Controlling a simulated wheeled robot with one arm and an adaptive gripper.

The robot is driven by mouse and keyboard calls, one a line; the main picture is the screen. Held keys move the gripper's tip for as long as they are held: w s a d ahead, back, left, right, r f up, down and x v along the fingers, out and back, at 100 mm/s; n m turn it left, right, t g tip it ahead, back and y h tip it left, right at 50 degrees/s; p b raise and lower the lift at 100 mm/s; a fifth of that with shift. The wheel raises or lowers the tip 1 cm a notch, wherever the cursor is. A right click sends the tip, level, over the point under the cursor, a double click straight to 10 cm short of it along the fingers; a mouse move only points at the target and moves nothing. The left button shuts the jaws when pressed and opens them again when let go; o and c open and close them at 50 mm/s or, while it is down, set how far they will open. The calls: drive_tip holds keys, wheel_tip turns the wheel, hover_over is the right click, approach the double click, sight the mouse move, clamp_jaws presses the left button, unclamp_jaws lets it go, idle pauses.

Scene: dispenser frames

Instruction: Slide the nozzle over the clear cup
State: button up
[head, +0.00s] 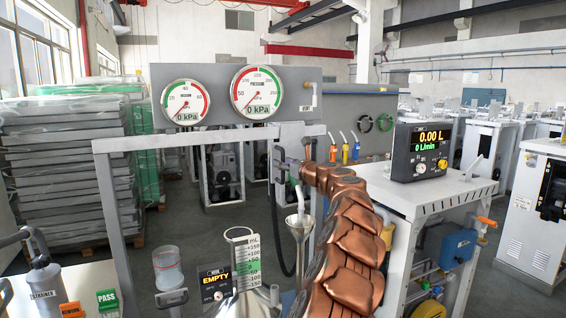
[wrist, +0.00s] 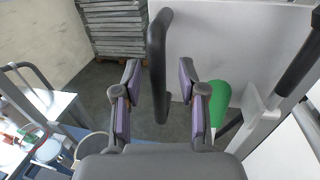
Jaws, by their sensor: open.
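The clear cup (head: 167,268) stands at the lower left of the head view, left of a graduated mL cylinder (head: 243,262). A pale nozzle tip (head: 299,197) points down over a steel funnel (head: 300,226), well right of the cup. A dark grey upright handle (head: 280,154) is at the right end of the frame's top beam; its link to the nozzle is hidden. My gripper (head: 294,166) is beside this handle. In the wrist view, the purple-padded fingers of my gripper (wrist: 160,80) are open either side of the handle (wrist: 157,45), with gaps showing.
The white beam (head: 200,139) spans above the cup and cylinder. An EMPTY display (head: 217,284) stands beside the cylinder. A black hose (head: 274,215) hangs near the funnel. A flow meter (head: 421,152) sits on the cabinet at right. Space under the beam is mostly open.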

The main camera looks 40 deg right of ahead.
drive_tip(key=shift+w, duration=0.35)
clamp_jaws()
idle(0.3)
idle(0.4)
